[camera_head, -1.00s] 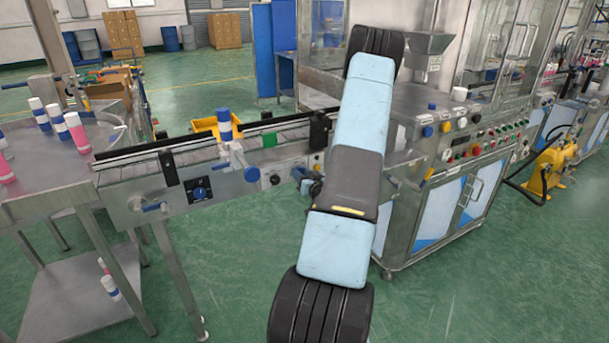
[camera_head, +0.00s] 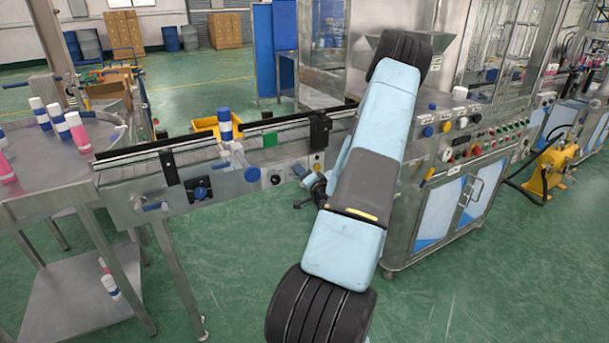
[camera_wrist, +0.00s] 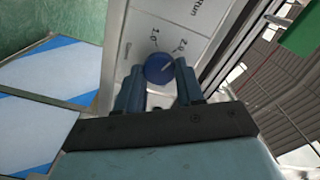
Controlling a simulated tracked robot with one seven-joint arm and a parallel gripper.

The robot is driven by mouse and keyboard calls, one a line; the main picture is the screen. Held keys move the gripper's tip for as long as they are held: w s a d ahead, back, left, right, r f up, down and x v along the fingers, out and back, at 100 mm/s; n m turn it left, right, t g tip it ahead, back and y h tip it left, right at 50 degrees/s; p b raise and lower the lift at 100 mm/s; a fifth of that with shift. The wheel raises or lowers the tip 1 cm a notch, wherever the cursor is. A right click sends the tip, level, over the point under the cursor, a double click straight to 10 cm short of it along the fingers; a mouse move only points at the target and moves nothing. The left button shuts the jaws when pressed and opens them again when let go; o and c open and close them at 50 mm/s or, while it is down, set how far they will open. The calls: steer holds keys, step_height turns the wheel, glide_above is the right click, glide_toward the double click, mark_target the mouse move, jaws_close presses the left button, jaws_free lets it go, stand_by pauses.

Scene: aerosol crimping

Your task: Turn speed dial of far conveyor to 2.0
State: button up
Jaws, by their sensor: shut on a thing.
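In the wrist view a round blue dial (camera_wrist: 158,69) sits on a light grey panel (camera_wrist: 150,22). Marks reading 1.0 and 2.0 are printed beyond it. A pale pointer line on the dial slants to the upper right, roughly toward the 2.0 mark; its exact setting is hard to read. My gripper (camera_wrist: 162,80) is shut on the dial, one finger on each side.
In the head view a conveyor (camera_head: 240,180) with another dark blue dial (camera_head: 200,193) crosses the left side. A steel machine cabinet (camera_head: 440,215) with buttons stands right of my arm. A round table (camera_head: 60,180) holds several capped cans. Green floor is open in front.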

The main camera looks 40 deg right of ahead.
steer(key=shift+s+d+f+m, duration=0.2)
steer(key=shift+m, duration=0.6)
steer(key=o, duration=0.8)
steer(key=shift+c, duration=0.2)
steer(key=shift+o, duration=1.4)
steer(key=shift+w+a+r, duration=0.1)
steer(key=v, duration=1.4)
steer(key=shift+w+a, duration=0.1)
steer(key=shift+w, duration=0.1)
